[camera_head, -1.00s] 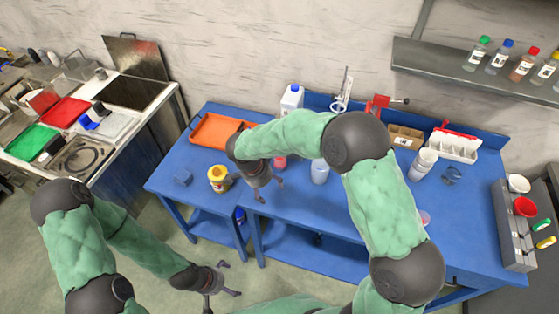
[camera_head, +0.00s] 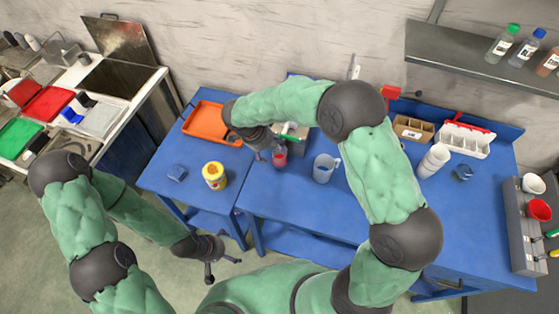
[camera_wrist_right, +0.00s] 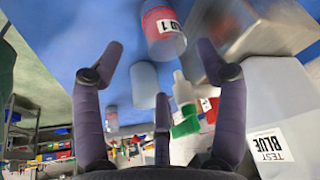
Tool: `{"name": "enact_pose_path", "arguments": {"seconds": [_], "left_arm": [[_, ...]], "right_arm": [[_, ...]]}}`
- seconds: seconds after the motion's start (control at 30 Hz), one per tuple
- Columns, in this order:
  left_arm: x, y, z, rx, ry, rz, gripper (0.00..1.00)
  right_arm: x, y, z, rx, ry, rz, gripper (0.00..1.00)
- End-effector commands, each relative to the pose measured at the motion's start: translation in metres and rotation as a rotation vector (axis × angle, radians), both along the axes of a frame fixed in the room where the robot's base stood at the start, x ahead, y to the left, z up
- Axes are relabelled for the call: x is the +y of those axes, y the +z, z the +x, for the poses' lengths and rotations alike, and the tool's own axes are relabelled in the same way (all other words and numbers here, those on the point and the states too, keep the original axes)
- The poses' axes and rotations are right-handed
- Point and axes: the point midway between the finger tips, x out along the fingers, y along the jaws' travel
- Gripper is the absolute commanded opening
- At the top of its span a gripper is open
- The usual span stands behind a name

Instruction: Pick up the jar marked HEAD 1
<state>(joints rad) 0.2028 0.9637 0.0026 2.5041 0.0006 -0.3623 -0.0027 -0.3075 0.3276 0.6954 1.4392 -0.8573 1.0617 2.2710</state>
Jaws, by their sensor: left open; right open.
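A red jar (camera_head: 279,156) stands on the blue table, partly hidden by my right gripper (camera_head: 266,152). In the right wrist view a clear jar with red contents (camera_wrist_right: 162,30) carries a white label of which "D 1" can be read; the rest is cut off. My right gripper also shows in that view (camera_wrist_right: 160,62), its fingers spread and empty. The jar is beyond the fingertips, between and above them in the picture, apart from them. My left gripper (camera_head: 208,262) is open and empty, low in front of the table.
A yellow jar (camera_head: 214,176) stands left of the red one, a clear pitcher (camera_head: 324,170) right of it. An orange tray (camera_head: 206,123) lies behind left. In the wrist view, a white container labelled TEST BLUE (camera_wrist_right: 280,110) and a grey box (camera_wrist_right: 245,30) are close on the right.

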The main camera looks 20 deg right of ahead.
Motion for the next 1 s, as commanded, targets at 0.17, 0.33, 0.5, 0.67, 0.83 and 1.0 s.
{"name": "enact_pose_path", "arguments": {"seconds": [0.17, 0.33, 0.5, 0.67, 0.83, 1.0], "left_arm": [[0.000, -0.002, 0.001, -0.001, 0.000, 0.000, 1.00], [0.000, -0.003, 0.000, -0.001, 0.000, 0.000, 1.00], [0.000, -0.005, 0.001, -0.001, 0.000, 0.000, 1.00], [0.000, -0.006, 0.001, -0.001, 0.000, 0.000, 1.00], [0.000, -0.006, 0.001, -0.001, 0.000, 0.000, 1.00], [0.000, -0.006, 0.001, -0.001, 0.000, 0.000, 1.00]], "right_arm": [[-0.006, -0.016, 0.001, 0.001, 0.001, 0.000, 0.73], [-0.009, -0.028, 0.003, 0.003, 0.000, 0.000, 0.73], [-0.016, -0.052, 0.005, 0.004, -0.001, -0.001, 0.73], [-0.021, -0.064, 0.007, 0.001, 0.001, 0.001, 0.73], [-0.021, -0.063, 0.007, 0.001, 0.001, 0.001, 0.73], [-0.021, -0.063, 0.007, 0.001, 0.001, 0.001, 0.30]]}}
